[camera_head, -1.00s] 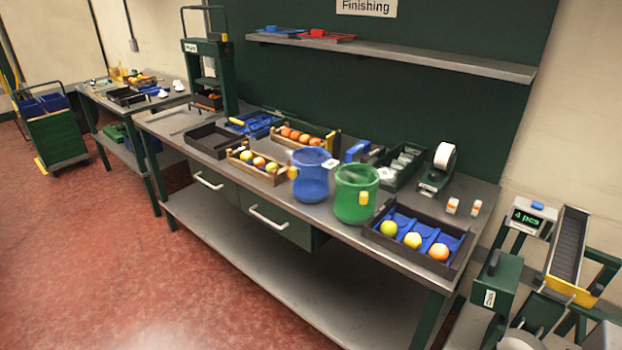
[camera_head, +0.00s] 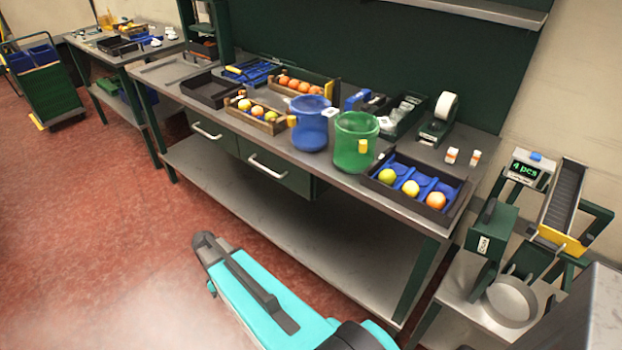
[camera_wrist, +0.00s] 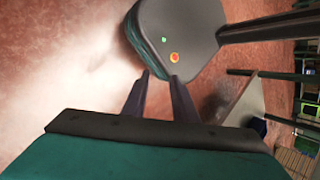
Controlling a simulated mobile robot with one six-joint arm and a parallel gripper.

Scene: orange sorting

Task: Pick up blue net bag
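The blue net bag (camera_head: 310,128) stands upright and open at the top on the long workbench (camera_head: 205,110), with a pale tag at its rim. A green net bag (camera_head: 352,148) with a yellow tag stands just right of it. My gripper (camera_wrist: 160,76) shows in the wrist view, its two dark fingers apart with nothing between them. It points over the red floor and part of my own base, away from the bags. In the head view my turquoise arm is low in front of the bench; the fingers are not visible there.
A black tray (camera_head: 464,188) with fruit and blue dividers sits right of the bags. Wooden crates of fruit (camera_head: 258,123) (camera_head: 326,85) stand left of and behind them. A tape dispenser (camera_head: 437,124) is behind. The red floor (camera_head: 110,240) left of my arm is clear.

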